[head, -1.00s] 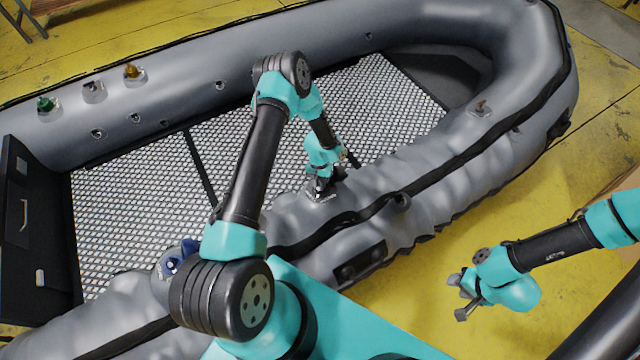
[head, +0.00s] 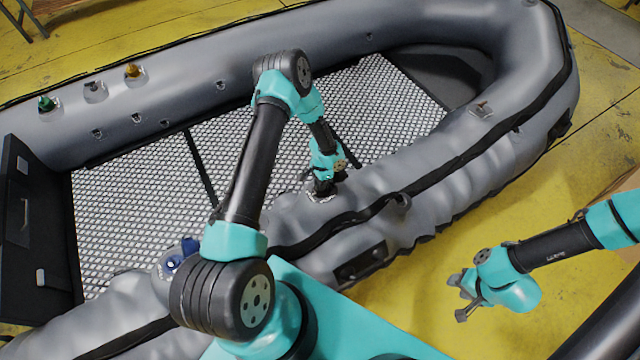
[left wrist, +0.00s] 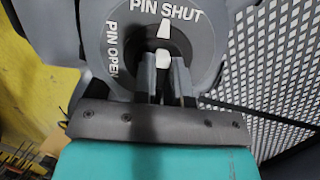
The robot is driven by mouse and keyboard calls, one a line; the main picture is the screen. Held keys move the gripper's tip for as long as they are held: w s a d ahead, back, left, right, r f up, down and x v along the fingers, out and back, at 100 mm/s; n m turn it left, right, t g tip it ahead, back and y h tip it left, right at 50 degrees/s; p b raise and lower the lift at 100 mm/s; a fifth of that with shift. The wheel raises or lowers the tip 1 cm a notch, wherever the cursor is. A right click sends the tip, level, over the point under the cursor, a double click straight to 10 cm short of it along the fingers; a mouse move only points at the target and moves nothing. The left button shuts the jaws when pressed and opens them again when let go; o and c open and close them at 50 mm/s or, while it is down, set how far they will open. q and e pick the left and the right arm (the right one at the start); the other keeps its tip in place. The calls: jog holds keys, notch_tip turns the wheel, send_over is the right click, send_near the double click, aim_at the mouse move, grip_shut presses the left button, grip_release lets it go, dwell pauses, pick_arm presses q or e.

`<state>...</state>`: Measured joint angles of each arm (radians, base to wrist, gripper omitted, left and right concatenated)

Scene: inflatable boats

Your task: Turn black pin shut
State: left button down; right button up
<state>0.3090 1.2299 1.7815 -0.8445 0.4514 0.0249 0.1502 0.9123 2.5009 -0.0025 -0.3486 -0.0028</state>
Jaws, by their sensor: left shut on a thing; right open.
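The black pin (left wrist: 163,59) sits in a round valve on the grey boat's near tube. Its white mark points up, in line with the white mark (left wrist: 164,31) under the words PIN SHUT; PIN OPEN is printed to the left. My left gripper (left wrist: 166,76) is shut on the pin, and its fingers hide most of it. In the head view my left gripper (head: 322,188) points down at the valve plate (head: 320,198) on the tube. My right gripper (head: 463,296) is open and empty over the yellow floor, apart from the boat.
The grey inflatable boat (head: 290,42) has a patterned floor (head: 130,215). A blue valve (head: 178,262) is on the near tube. Green (head: 46,103), grey (head: 95,90) and orange (head: 133,70) valves sit on the far tube. Yellow floor (head: 430,325) around my right gripper is clear.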

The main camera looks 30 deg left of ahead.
dwell(0.3)
pick_arm(q)
jog(key=c, duration=1.2)
grip_release()
jog(key=shift+o, duration=0.2)
jog(key=v, duration=1.7)
jog(key=shift+r, duration=0.2)
jog(key=s+d+n+t+h, duration=0.1)
jog(key=s+d+n, duration=0.1)
jog(key=s, duration=0.5)
jog(key=s+d+n+t+h, duration=0.1)
jog(key=s+d+n, duration=0.2)
jog(key=s+d, duration=0.2)
jog(key=s+d+f+n+t+h, duration=0.1)
jog(key=s+d+n, duration=0.2)
jog(key=s, duration=0.6)
jog(key=shift+s+d+t, duration=0.35)
jog(key=shift+d+t, duration=0.05)
jog(key=shift+d, duration=0.35)
jog(key=shift+f, duration=0.1)
